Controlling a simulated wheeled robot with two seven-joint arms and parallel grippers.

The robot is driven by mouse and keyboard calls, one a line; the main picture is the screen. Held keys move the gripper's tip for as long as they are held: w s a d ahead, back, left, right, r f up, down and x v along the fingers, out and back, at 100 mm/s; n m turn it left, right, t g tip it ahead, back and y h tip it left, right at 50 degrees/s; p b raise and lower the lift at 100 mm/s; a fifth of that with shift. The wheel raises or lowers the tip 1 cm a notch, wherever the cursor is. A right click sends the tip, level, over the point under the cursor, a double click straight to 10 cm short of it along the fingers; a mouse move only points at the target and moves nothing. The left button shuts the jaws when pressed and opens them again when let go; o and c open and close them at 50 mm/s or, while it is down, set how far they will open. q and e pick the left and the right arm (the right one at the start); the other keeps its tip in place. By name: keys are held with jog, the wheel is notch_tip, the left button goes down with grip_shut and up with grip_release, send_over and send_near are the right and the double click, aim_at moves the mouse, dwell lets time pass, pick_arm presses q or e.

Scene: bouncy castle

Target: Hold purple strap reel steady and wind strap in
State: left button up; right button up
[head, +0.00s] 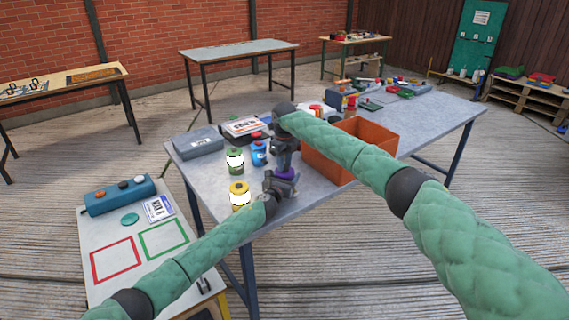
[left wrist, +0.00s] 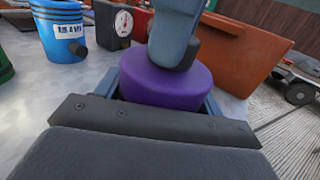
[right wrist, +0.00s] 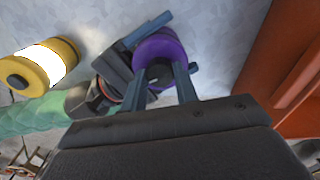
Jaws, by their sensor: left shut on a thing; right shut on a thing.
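The purple strap reel (left wrist: 165,85) sits on the grey table between my two grippers. In the head view only a small purple part of the reel (head: 285,174) shows. My left gripper (head: 284,184) is shut around the reel's side, low over the table. My right gripper (head: 285,158) comes down from above. In the right wrist view its fingers (right wrist: 168,82) are shut on a dark knob or crank (right wrist: 157,72) on top of the reel (right wrist: 158,45). I cannot make out the strap itself.
An orange crate (head: 345,166) stands close to the right of the reel. A yellow canister (head: 240,196), a green canister (head: 235,161) and a blue bucket (head: 258,153) stand to the left. A side table (head: 190,275) with red and green outlined squares is at the front left.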

jog(key=shift+d+m, duration=0.1)
jog(key=shift+m, duration=0.2)
jog(key=m, duration=0.8)
jog(key=shift+m, duration=0.3)
jog(key=m, duration=0.4)
jog(key=shift+w, duration=0.1)
jog(key=shift+m, duration=2.2)
jog(key=o, duration=1)
